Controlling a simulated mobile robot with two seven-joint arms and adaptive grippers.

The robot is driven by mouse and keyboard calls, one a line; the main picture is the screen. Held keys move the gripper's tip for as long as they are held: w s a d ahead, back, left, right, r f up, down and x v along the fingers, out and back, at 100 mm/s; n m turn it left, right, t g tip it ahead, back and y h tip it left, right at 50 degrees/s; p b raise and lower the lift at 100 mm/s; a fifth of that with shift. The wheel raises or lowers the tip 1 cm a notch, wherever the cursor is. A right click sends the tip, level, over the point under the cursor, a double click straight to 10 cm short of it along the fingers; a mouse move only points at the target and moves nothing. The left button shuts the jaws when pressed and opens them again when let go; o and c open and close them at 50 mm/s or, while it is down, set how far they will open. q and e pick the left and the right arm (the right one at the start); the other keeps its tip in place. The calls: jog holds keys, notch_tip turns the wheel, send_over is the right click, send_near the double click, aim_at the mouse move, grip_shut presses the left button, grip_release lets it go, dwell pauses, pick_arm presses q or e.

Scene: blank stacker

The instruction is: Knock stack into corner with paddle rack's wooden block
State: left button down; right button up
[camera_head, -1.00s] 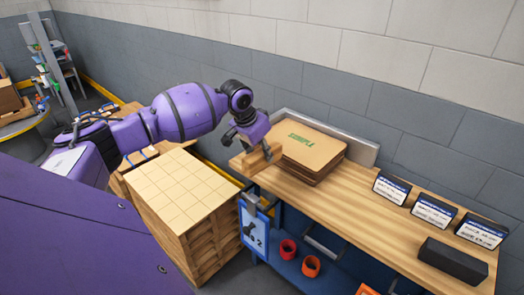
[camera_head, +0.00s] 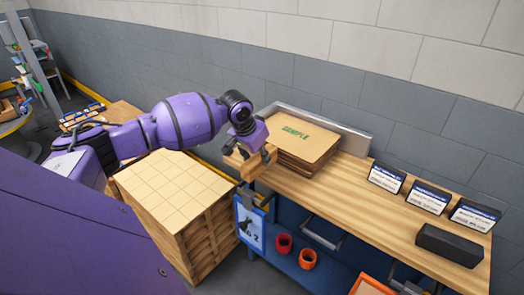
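The stack (camera_head: 297,135) of flat brown cardboard blanks with green print lies on the wooden bench at its far left end, against a grey metal corner rail (camera_head: 322,127). My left gripper (camera_head: 256,160) is at the bench's left end, just left of the stack, and is shut on a small light wooden block (camera_head: 264,172). The block is beside the stack's near left side; I cannot tell whether they touch. The paddle rack is not clearly identifiable. My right gripper is not in view.
Several label stands (camera_head: 428,197) and a black block (camera_head: 449,245) sit at the bench's right. Orange and red cups (camera_head: 307,259) stand on the blue lower shelf. A blue sign (camera_head: 250,225) hangs at the bench's end.

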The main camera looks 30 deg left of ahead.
pick_arm(q)
jog(key=shift+f, duration=0.95)
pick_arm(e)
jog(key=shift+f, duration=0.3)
pick_arm(q)
jog(key=shift+w+b, duration=0.2)
jog(key=shift+b, duration=0.1)
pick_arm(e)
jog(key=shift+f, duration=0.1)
pick_arm(q)
jog(key=shift+w+d, duration=0.1)
jog(key=shift+w, duration=0.25)
jog(key=shift+w+b, duration=0.3)
jog(key=shift+w, duration=0.4)
jog(key=shift+r, duration=0.15)
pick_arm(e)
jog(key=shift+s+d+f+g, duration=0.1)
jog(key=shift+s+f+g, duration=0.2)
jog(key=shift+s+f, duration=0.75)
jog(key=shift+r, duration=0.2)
